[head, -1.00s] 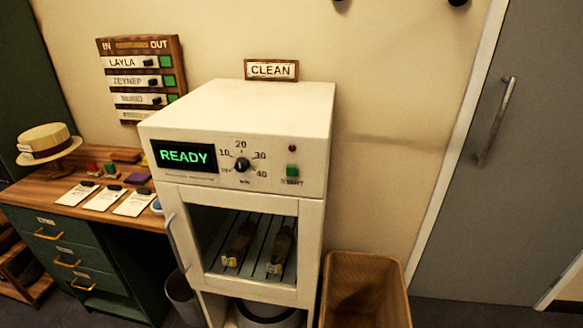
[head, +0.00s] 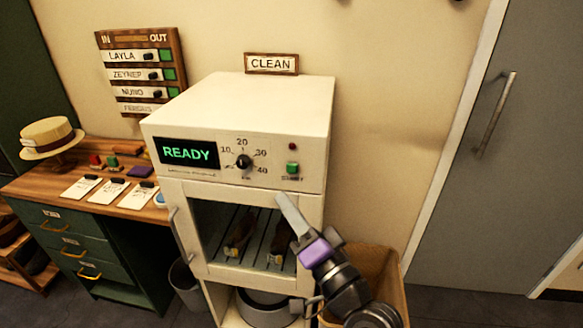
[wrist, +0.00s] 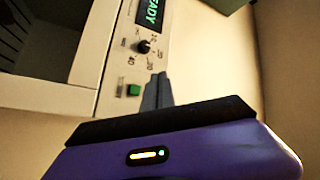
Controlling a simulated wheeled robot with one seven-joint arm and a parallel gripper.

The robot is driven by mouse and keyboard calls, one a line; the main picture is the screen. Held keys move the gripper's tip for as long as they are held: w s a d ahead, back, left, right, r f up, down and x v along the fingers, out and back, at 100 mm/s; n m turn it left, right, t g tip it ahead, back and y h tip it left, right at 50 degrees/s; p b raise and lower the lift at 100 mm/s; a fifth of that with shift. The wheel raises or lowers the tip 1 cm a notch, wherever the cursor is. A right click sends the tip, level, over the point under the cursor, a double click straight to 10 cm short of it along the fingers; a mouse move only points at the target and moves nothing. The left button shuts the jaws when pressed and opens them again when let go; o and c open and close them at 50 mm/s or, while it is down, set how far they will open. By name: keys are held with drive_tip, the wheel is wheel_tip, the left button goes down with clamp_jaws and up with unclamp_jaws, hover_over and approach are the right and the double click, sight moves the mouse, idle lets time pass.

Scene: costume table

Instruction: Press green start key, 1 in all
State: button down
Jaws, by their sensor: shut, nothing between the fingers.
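The display (head: 188,153) reads READY in green.
A dial (head: 243,162) sits left of the key and a dark red lamp (head: 292,146) above it. The glass door (head: 215,225) is closed, with shoes inside. A bin (head: 385,262) stands right of the cabinet, behind my arm. A desk (head: 60,190) is at left.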

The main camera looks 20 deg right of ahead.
sight(292, 168)
drive_tip(key=shift+s+a+f, duration=0.1)
drive_tip(key=shift+a+f, duration=0.25)
drive_tip(key=shift+f, duration=0.05)
drive_tip(key=shift+w+d+b, duration=0.6)
drive_tip(key=shift+w+d, duration=0.15)
drive_tip(key=shift+w, duration=0.55)
drive_tip(key=shift+w+d+b, duration=0.55)
drive_tip(key=shift+w+d, duration=0.15)
drive_tip(key=shift+w, duration=0.55)
drive_tip(key=shift+w+d+b, duration=0.6)
drive_tip(key=shift+w+d, duration=0.15)
drive_tip(key=shift+w, duration=0.55)
drive_tip(key=shift+w+d, duration=0.25)
drive_tip(key=shift+w, duration=0.1)
